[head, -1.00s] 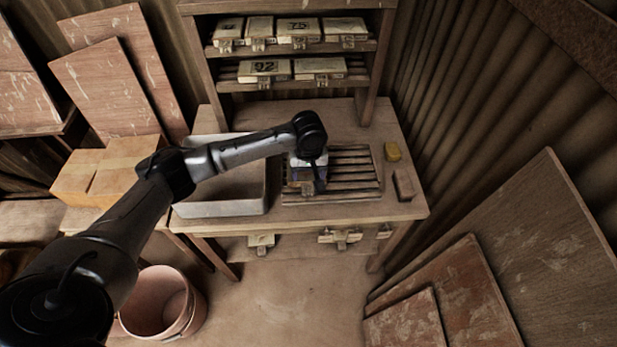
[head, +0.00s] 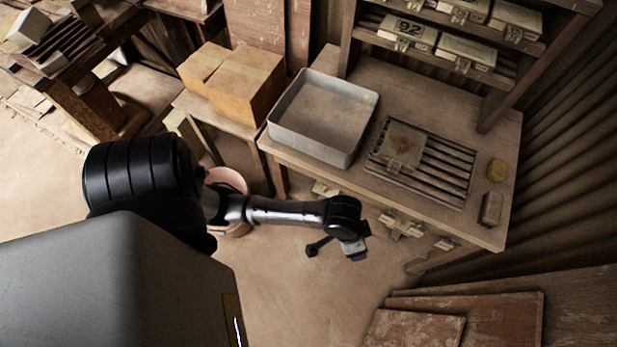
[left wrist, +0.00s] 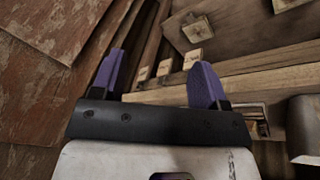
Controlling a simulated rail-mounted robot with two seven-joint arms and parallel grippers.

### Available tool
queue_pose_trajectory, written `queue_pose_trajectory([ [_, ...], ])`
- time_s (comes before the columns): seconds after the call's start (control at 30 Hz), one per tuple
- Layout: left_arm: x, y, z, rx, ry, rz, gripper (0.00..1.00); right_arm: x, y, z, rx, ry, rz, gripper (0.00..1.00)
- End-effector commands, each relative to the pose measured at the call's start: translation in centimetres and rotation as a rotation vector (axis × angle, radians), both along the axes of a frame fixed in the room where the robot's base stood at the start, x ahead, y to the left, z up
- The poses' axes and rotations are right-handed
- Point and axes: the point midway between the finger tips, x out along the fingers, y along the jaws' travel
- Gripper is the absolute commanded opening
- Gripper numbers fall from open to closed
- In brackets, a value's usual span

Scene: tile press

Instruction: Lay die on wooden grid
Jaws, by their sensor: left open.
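A square die (head: 402,146) with a reddish mark and a small clasp on its front edge lies on the left part of the wooden grid (head: 452,176) on the table. The slats to its right are bare. My left gripper (head: 358,248) is in front of the table, below and apart from the die. In the left wrist view its purple fingers (left wrist: 158,85) are spread with nothing between them. The die is not identifiable in the left wrist view. My right gripper is in neither current view.
A grey tray (head: 323,113) stands left of the grid. Shelves with dies (head: 408,30) rise behind. Boards (head: 500,315) lean at lower right. A pink bucket (head: 228,180) stands beside the table.

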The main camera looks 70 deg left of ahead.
Motion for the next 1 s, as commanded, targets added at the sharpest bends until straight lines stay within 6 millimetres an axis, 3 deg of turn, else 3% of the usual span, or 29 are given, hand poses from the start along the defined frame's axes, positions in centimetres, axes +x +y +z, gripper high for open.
queue_pose_trajectory([
  [0.03, -2.1, -0.1, 0.0, 0.003, -0.015, -0.013, 0.68, 0.0, 0.0, 0.0, -0.001, 0.000, 0.001, 0.43],
  [0.2, -6.8, 1.4, 0.8, 0.081, -0.067, -0.049, 0.68, 0.0, -0.1, 0.0, -0.001, 0.001, 0.001, 0.43],
  [0.4, -10.2, 3.3, 1.6, 0.166, -0.078, -0.068, 0.68, 0.0, 0.0, 0.0, 0.000, 0.001, 0.000, 0.43],
  [0.6, -11.2, 4.0, 1.9, 0.198, -0.078, -0.075, 0.68, 0.0, 0.1, 0.0, 0.004, 0.002, -0.003, 0.43],
  [1.0, -11.1, 4.0, 1.9, 0.197, -0.078, -0.076, 0.68, 0.0, 0.2, 0.0, 0.008, 0.001, -0.006, 0.43],
])
